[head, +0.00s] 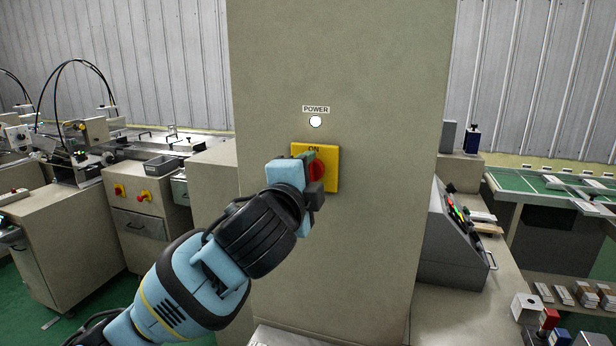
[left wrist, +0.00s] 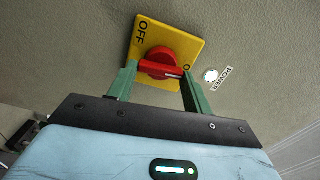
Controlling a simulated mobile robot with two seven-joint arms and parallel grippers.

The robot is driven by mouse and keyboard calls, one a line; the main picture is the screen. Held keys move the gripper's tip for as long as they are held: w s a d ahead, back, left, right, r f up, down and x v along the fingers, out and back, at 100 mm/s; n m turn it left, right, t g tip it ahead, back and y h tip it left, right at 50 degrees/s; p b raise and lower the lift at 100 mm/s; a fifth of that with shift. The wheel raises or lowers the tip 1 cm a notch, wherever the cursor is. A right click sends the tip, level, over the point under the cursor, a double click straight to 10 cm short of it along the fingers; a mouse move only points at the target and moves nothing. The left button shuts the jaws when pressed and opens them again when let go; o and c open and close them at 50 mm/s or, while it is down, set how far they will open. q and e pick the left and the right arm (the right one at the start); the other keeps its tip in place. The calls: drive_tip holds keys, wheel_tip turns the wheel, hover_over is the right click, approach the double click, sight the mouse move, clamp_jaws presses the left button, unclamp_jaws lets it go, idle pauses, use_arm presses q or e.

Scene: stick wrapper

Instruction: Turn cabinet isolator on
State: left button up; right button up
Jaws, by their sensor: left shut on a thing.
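The isolator is a yellow square plate (head: 331,180) with a red rotary knob (head: 317,169) on the tall cabinet's front face. The plate's ON label shows at the top in the head view. In the left wrist view, OFF is printed on the yellow plate (left wrist: 147,36) at upper left, with ON partly visible at right. My left gripper (head: 311,171) is at the plate, its green fingers on either side of the red knob (left wrist: 160,62), shut on it. The knob's exact angle is hard to tell. My right gripper is not in view.
A white round lamp (head: 315,121) under a POWER label sits above the plate. The tall beige cabinet (head: 370,70) fills the middle. A sloped control panel (head: 455,240) stands to its right, and lower machine cabinets (head: 70,225) stand at left.

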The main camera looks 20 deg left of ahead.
use_arm(q)
drive_tip(key=shift+m, duration=0.7)
drive_tip(key=o, duration=1)
drive_tip(key=s, duration=0.8)
drive_tip(key=shift+a, duration=0.1)
drive_tip(key=shift+w, duration=0.1)
